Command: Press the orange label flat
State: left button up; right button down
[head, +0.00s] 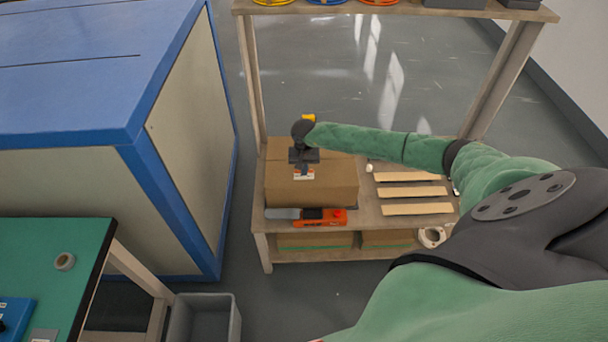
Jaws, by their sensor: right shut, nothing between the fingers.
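A closed brown cardboard box (335,190) stands on the wooden shelf unit. A small label (312,174), white with some orange-red, lies on the box top, left of its middle. My right gripper (304,172) points down at the label from above, shut and empty, and hides part of it. The fingertips look at or very near the label; I cannot tell whether they touch it or whether it lies fully flat. My left gripper is out of view.
An orange-red tool (320,216) lies in front of the box. Wooden slats (413,191) lie to its right. A blue-edged cabinet (190,140) stands left. A grey bin (203,318) and a green-topped table (50,250) are at the lower left.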

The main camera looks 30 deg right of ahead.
jog(key=shift+r, duration=0.6)
notch_tip(320, 180, up, 7)
jog(key=p, duration=0.2)
jog(key=shift+f, duration=0.15)
dwell(0.4)
